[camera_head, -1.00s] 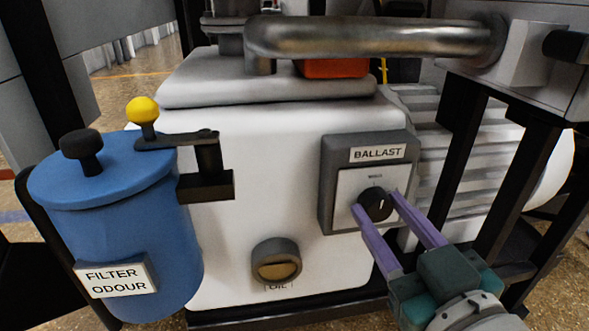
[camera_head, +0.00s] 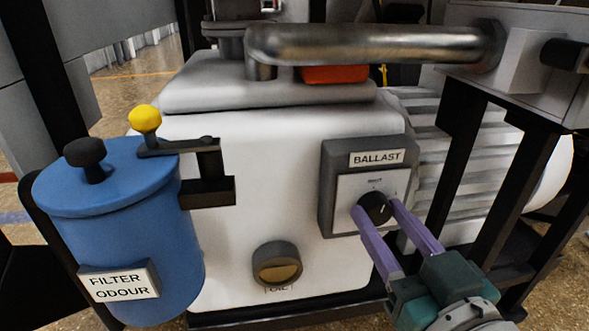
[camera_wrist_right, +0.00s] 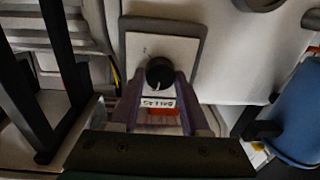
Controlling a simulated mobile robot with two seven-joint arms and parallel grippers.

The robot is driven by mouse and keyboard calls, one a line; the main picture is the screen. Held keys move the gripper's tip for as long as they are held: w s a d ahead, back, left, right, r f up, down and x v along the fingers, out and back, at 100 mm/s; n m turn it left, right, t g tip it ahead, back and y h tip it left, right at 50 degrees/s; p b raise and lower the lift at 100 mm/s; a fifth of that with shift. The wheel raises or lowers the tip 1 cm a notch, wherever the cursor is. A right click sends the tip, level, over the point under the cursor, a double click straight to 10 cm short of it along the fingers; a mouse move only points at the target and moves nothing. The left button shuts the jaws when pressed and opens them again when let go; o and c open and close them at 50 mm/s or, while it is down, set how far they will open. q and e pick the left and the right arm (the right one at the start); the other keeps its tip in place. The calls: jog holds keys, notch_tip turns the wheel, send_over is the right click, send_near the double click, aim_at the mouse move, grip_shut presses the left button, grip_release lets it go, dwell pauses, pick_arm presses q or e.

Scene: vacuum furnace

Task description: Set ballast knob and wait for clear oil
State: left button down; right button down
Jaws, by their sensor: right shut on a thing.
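The black ballast knob (camera_head: 375,208) sits on a white plate in the grey box labelled BALLAST (camera_head: 328,187), on the front of the white pump body. My right gripper (camera_head: 376,212) is shut on the knob, one purple finger on each side. The right wrist view also shows the knob (camera_wrist_right: 159,72) between the fingertips (camera_wrist_right: 159,78). A pale pointer line shows on the knob. The round oil sight glass (camera_head: 277,268) low on the pump shows a yellowish-brown fill; its clarity is hard to judge. My left gripper is not in view.
A blue filter canister (camera_head: 140,255) labelled FILTER ODOUR stands at left, with a yellow knob (camera_head: 145,119) on a black bracket beside it. A metal pipe (camera_head: 370,40) crosses above the pump. Black frame posts (camera_head: 515,185) stand close to the right of my arm.

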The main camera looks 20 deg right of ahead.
jog(key=m, duration=0.2)
jog(key=shift+m+p, duration=0.35)
jog(key=shift+m, duration=0.05)
jog(key=m, duration=0.3)
jog(key=shift+m, duration=0.4)
jog(key=m, duration=0.4)
jog(key=shift+f+h, duration=0.15)
jog(key=shift+h, duration=0.15)
jog(key=shift+m+p, duration=0.3)
jog(key=shift+m, duration=0.5)
jog(key=shift+c, duration=1.9)
grip_release()
jog(key=shift+s, duration=0.1)
